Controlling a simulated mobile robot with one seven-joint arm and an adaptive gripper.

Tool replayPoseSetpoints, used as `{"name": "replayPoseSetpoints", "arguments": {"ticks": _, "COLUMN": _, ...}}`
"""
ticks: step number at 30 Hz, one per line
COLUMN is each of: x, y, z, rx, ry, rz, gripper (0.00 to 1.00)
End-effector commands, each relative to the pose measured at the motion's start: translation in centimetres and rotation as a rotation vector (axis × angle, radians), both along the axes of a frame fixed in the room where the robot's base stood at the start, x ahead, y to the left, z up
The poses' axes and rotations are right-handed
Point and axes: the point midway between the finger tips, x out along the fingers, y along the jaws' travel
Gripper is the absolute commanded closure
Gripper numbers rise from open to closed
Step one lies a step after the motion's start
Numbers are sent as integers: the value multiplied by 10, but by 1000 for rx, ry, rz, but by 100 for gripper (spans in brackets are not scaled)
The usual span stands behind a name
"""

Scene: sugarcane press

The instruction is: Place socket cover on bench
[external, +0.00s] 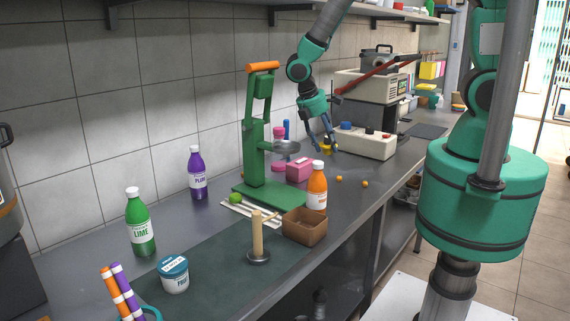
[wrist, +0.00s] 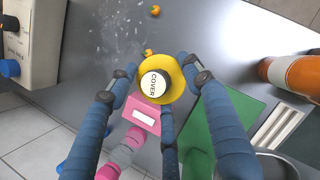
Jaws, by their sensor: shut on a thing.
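The socket cover (wrist: 170,68) is a round yellow cap with a white disc reading "COVER". My gripper (wrist: 160,70) is shut on it, with blue fingers around its sides in the wrist view. In the external view, my gripper (external: 328,143) points down over the far half of the bench, beside the white socket box, with a bit of the yellow cover (external: 326,149) between its fingers. The bench (external: 350,205) is a long dark grey worktop. I cannot tell exactly how high the cover is above it.
A pink box (external: 299,171) and an orange bottle (external: 317,188) stand nearby. The green press (external: 256,150) is left of my gripper; the white socket box (external: 365,142) is right. Small orange balls (external: 364,184) lie on the bench. Bare bench shows around them, towards the front edge.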

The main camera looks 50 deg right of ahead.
Motion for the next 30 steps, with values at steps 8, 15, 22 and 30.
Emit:
{"name": "replayPoseSetpoints", "arguments": {"ticks": 8, "x": 3, "y": -70, "z": -29, "rx": -1, "ry": 5, "rz": -89, "gripper": 74}}
{"name": "replayPoseSetpoints", "arguments": {"ticks": 15, "x": -3, "y": -128, "z": -52, "rx": 0, "ry": 8, "rz": -161, "gripper": 74}}
{"name": "replayPoseSetpoints", "arguments": {"ticks": 22, "x": -14, "y": -175, "z": -71, "rx": 1, "ry": 11, "rz": -221, "gripper": 74}}
{"name": "replayPoseSetpoints", "arguments": {"ticks": 30, "x": -22, "y": -202, "z": -82, "rx": 3, "ry": 11, "rz": -255, "gripper": 74}}
